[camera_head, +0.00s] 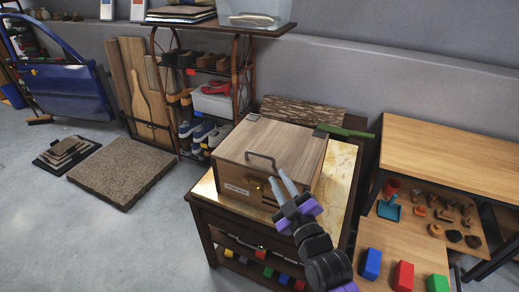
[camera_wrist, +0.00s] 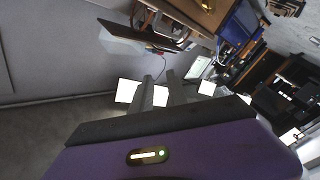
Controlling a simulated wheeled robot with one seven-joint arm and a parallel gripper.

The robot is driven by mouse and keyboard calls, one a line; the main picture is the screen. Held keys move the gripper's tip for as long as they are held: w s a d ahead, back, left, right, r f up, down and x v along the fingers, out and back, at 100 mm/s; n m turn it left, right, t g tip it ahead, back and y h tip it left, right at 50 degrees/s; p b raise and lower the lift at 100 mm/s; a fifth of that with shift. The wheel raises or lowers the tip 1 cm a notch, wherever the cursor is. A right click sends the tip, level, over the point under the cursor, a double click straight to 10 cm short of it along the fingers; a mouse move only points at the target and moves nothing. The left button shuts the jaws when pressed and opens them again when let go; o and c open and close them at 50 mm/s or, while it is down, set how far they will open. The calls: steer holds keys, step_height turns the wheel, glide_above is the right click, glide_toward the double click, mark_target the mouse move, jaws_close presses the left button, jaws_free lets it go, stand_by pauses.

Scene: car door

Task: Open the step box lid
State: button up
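The step box (camera_head: 240,180) is a wooden box on a small table. Its lid (camera_head: 275,140) lies flat on top and looks closed. A dark bar handle (camera_head: 260,157) stands at the lid's front edge, and a pale label is on the front face. My gripper (camera_head: 277,175) is in front of the box's right part, just below and right of the handle, overlapping the box in the picture. Its two grey fingers are apart with nothing between them. The wrist view also shows the gripper (camera_wrist: 158,85) with a gap between the fingers. I cannot make out the box or handle there.
The small table (camera_head: 345,185) has a bare strip right of the box. A green-handled tool (camera_head: 345,132) lies at the box's back right corner. A shoe rack (camera_head: 205,90) stands behind left. A bench (camera_head: 450,145) and colored blocks (camera_head: 403,275) are at right.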

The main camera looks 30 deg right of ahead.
steer(key=w+d+r+n, duration=0.2)
steer(key=w+n, duration=0.1)
steer(key=w, duration=0.4)
steer(key=n+g, duration=0.2)
steer(key=n, duration=0.4)
glide_toward(259, 156)
steer(key=w+d, duration=0.1)
steer(key=w, duration=0.2)
steer(key=shift+w+d+f+p, duration=0.2)
steer(key=shift+w+p, duration=0.05)
steer(key=shift+w, duration=0.95)
steer(key=shift+w+d+f+p, duration=0.15)
steer(key=shift+w+d+p, duration=0.05)
steer(key=shift+w, duration=1)
steer(key=shift+w+d+f+p, duration=0.2)
steer(key=shift+w+d+p, duration=0.05)
steer(key=shift+w, duration=0.95)
jaws_close()
